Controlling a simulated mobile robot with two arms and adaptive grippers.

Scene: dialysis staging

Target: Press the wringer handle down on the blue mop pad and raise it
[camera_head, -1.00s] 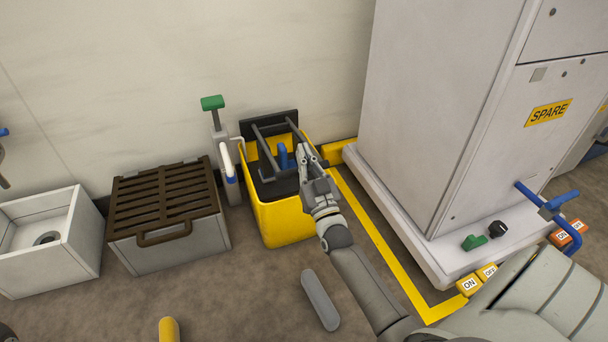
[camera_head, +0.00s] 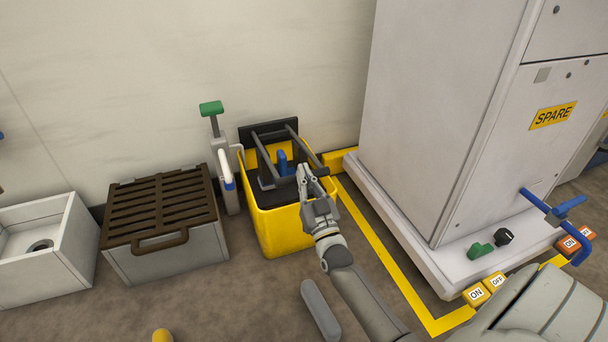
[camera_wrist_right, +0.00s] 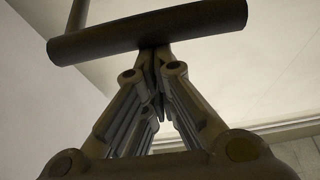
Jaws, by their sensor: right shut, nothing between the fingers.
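The yellow wringer bucket (camera_head: 285,232) stands on the floor by the wall. Its dark wringer handle (camera_head: 266,163) has two side arms slanting forward from a black back plate. The blue mop pad (camera_head: 282,164) shows between these arms, partly hidden. My right gripper (camera_head: 303,172) is shut and empty over the bucket's right part, at the handle's front end. In the right wrist view, the handle's dark crossbar (camera_wrist_right: 205,20) runs across just beyond the closed fingertips (camera_wrist_right: 156,62). The tips seem to meet the bar; contact is not certain. My left gripper is not in view.
Left of the bucket stand a green-topped lever post (camera_head: 212,108), a brown-grated box (camera_head: 160,205) and a white basin (camera_head: 75,235). The large SPARE machine (camera_head: 450,130) stands close on the right, behind a yellow floor line (camera_head: 385,265). The bare floor in front is partly clear.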

